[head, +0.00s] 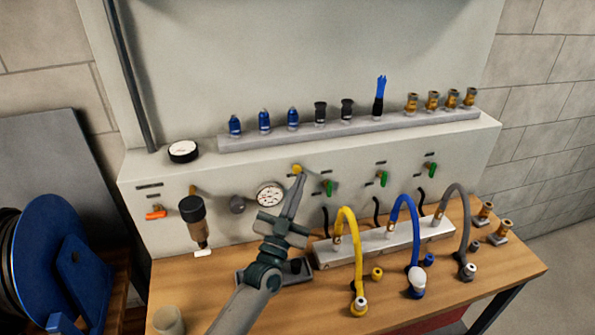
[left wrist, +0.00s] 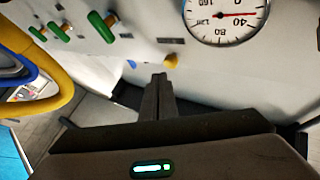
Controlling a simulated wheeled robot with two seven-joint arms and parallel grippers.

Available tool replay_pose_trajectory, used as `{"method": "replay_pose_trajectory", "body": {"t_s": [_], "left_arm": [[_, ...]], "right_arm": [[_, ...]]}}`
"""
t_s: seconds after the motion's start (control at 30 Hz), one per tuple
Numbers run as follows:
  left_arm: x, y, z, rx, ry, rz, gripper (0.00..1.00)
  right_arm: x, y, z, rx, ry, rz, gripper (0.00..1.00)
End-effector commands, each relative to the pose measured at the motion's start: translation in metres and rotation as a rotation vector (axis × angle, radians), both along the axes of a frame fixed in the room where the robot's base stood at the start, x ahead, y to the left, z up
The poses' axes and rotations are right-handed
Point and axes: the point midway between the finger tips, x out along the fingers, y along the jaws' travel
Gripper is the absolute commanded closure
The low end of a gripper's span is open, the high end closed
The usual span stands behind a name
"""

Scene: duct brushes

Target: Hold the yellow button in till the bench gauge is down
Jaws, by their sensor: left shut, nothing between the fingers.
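The yellow button (head: 296,169) sits on the pale panel front, up and right of the round white bench gauge (head: 270,194). My left gripper (head: 298,182) is shut and empty, its fingertips just below the button in the head view. In the left wrist view the shut fingertips (left wrist: 158,79) are just short of the yellow button (left wrist: 171,61) in the picture; I cannot tell whether they touch it. The gauge (left wrist: 225,22) also shows there, partly cut off, its red needle between the 0 and 40 marks. My right gripper is out of view.
Green-handled valves (head: 382,178) line the panel right of the button. Yellow (head: 347,240), blue and grey hoses arch over the wooden bench (head: 410,300). A filter bowl (head: 194,218) and an orange valve handle (head: 156,212) are to the left. A second gauge (head: 183,151) lies on the ledge.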

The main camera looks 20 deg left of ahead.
Motion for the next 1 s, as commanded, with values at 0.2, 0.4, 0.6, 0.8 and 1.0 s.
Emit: {"method": "replay_pose_trajectory", "body": {"t_s": [0.2,0.4,0.6,0.8,1.0], "left_arm": [[0.0,0.0,0.0,0.0,0.0,0.0,1.0],[0.0,0.0,0.0,0.0,0.0,0.0,1.0],[0.0008,0.0005,0.0001,0.0,0.0,0.0,1.0],[0.0052,0.0037,-0.0001,0.0,0.0,0.0,1.0],[0.0071,0.005,0.0,0.0,0.001,0.0,1.0]], "right_arm": [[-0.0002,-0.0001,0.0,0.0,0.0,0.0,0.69],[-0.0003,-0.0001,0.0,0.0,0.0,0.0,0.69],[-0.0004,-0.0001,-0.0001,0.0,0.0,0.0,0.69],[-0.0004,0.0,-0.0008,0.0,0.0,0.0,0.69],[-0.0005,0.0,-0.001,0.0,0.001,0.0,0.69]]}}
